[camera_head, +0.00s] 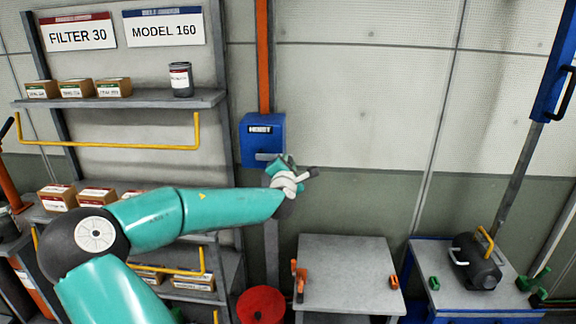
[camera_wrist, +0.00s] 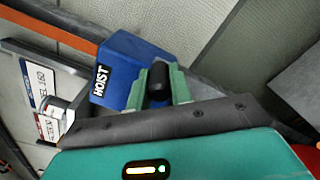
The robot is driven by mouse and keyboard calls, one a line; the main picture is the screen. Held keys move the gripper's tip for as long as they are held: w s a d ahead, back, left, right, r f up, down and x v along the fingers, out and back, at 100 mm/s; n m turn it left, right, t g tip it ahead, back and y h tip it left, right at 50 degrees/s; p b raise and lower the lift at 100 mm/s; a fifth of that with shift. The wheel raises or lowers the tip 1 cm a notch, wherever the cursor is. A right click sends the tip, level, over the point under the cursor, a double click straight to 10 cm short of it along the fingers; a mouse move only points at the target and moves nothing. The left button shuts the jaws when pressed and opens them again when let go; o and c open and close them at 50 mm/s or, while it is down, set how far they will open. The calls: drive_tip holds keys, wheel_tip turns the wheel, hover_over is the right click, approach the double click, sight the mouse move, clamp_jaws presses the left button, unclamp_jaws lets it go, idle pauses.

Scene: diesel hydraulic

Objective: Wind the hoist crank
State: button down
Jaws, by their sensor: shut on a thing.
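The blue hoist box (camera_head: 263,132) is fixed to the orange post on the wall. It also shows in the wrist view, with a "HOIST" label (camera_wrist: 101,81). A grey crank arm (camera_head: 267,157) stands at the front of the box. My gripper (camera_head: 290,176) is just below and right of the box. In the wrist view its green fingers (camera_wrist: 158,88) are on both sides of the black crank grip (camera_wrist: 159,74) and shut on it. Much of the crank is hidden behind my gripper.
Shelves (camera_head: 150,101) with small boxes and a canister (camera_head: 181,80) stand left. A grey table (camera_head: 347,275) with orange clamps and a red disc (camera_head: 261,305) are below. At right, a dark cylinder (camera_head: 474,262) with a yellow handle sits on another table. The wall right of the hoist is clear.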

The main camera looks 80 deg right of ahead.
drive_tip(key=shift+s+r, duration=0.1)
drive_tip(key=shift+r, duration=0.1)
drive_tip(key=c, duration=1.3)
unclamp_jaws()
drive_tip(key=shift+o, duration=0.2)
drive_tip(key=shift+f, duration=0.1)
drive_tip(key=s+a, duration=0.2)
drive_tip(key=a, duration=1.1)
drive_tip(key=shift+a, duration=0.3)
